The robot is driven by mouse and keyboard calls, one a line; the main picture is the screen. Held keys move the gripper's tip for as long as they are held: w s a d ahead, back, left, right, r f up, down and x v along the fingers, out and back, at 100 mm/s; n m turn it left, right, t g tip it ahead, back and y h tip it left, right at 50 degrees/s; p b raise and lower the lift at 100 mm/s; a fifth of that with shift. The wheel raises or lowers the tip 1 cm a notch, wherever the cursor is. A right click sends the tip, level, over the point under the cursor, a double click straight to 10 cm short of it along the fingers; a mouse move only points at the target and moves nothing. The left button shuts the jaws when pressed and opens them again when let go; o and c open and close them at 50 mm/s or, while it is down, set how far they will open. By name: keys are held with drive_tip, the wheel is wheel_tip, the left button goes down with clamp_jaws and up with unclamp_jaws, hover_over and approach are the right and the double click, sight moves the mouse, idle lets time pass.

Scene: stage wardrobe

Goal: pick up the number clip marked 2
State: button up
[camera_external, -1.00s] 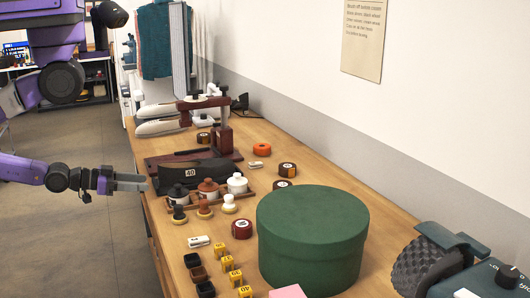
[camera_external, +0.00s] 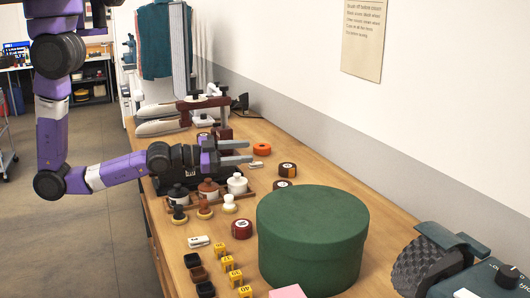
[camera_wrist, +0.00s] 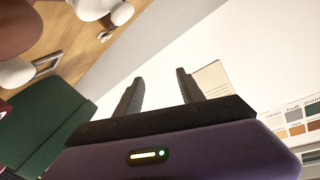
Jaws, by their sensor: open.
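Two small white clips lie on the wooden table. One clip (camera_external: 199,241) is at the front left, near the yellow number blocks, with a dark mark on it that I cannot read surely. The other clip (camera_external: 257,165) lies farther back, just right of and below my gripper; its number is too small to read. My gripper (camera_external: 246,152) is open and empty, raised over the back part of the table and pointing right. In the wrist view my gripper (camera_wrist: 158,74) has both fingers apart with only wall between them. A pale clip-like thing (camera_wrist: 46,63) shows at the left there.
A large green round box (camera_external: 312,230) stands at the table's front right. An orange ring (camera_external: 262,149) and tape rolls (camera_external: 287,170) lie toward the wall.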

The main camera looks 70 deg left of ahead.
drive_tip(key=w+d+f+n+g+y, duration=0.1)
drive_tip(key=w+d+f+n, duration=0.1)
drive_tip(key=w+d, duration=0.2)
drive_tip(key=w+d+f+n+g+y+b, duration=0.1)
drive_tip(key=w+d+f+n+g, duration=0.1)
drive_tip(key=w+d+f, duration=0.1)
drive_tip(key=w+d+f+n+g+b, duration=0.1)
drive_tip(key=w+d+f+n, duration=0.1)
drive_tip(key=w+d, duration=0.2)
drive_tip(key=shift+w+d+f+g+y, duration=0.15)
drive_tip(key=shift+w+d+f+y, duration=0.05)
drive_tip(key=shift+d, duration=0.2)
drive_tip(key=shift+w+d+f+g+y, duration=0.15)
drive_tip(key=shift+w+d+f+y, duration=0.05)
drive_tip(key=shift+d, duration=0.15)
drive_tip(key=shift+w+d+f+n+y, duration=0.3)
drive_tip(key=shift+f+n, duration=0.05)
drive_tip(key=shift+n, duration=0.25)
drive_tip(key=shift+g, duration=0.3)
drive_tip(key=shift+d+p+x, duration=0.2)
drive_tip(key=shift+p+x, duration=0.2)
drive_tip(key=shift+x, duration=3.4)
drive_tip(key=shift+f, duration=0.15)
clamp_jaws()
